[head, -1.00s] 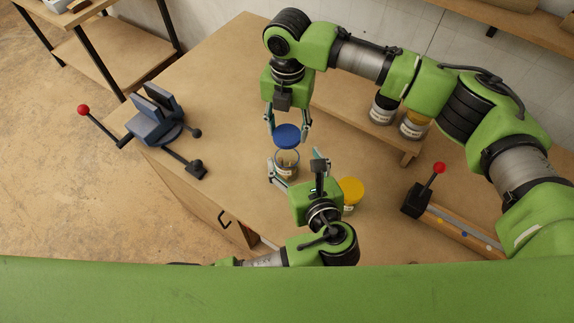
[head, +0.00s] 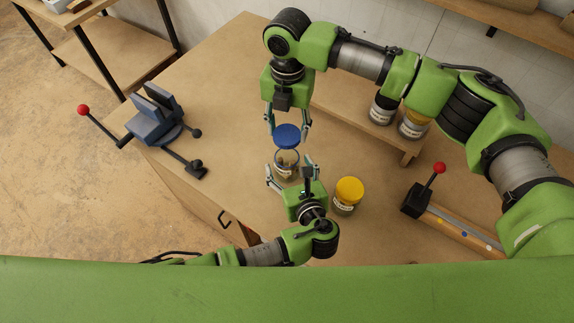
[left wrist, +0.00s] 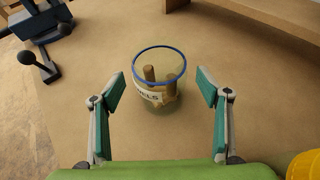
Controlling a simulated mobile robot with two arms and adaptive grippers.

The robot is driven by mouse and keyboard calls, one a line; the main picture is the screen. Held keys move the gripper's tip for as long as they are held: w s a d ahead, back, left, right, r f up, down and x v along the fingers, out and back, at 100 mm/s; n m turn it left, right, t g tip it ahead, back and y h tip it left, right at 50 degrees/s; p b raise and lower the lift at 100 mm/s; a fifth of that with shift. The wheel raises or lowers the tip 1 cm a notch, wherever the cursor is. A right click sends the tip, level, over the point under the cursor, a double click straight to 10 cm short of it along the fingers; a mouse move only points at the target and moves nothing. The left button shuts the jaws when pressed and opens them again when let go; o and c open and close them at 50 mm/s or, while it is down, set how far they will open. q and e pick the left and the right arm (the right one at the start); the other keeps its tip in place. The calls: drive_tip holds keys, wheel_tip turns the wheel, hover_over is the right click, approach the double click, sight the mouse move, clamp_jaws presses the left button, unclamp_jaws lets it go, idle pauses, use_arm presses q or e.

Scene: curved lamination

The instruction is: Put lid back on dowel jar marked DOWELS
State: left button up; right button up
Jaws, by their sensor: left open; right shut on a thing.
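The dowel jar (head: 287,169) is clear glass and stands upright on the bench, open at the top. In the left wrist view the jar (left wrist: 160,95) shows a blue rim, wooden dowels inside and a partly visible label ending in "ELS". My right gripper (head: 288,131) is shut on the blue lid (head: 287,136). It holds the lid above the jar, apart from it in the head view. My left gripper (head: 290,168) is open, its fingers spread to either side of the jar. In the left wrist view both fingers stand clear of the glass.
A yellow-lidded jar (head: 349,190) stands close to the right of my left gripper. A blue vise (head: 155,115) is at the left. Two jars (head: 381,109) (head: 414,125) are at the low shelf (head: 345,114). A red-knobbed lever (head: 438,168) is at the right.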

sight(287, 164)
use_arm(q)
drive_tip(key=shift+x, duration=1.25)
drive_tip(key=c, duration=1.7)
use_arm(e)
drive_tip(key=shift+f, duration=2.5)
drive_tip(key=shift+f, duration=0.1)
drive_tip(key=shift+f, duration=0.75)
drive_tip(key=shift+f, duration=0.6)
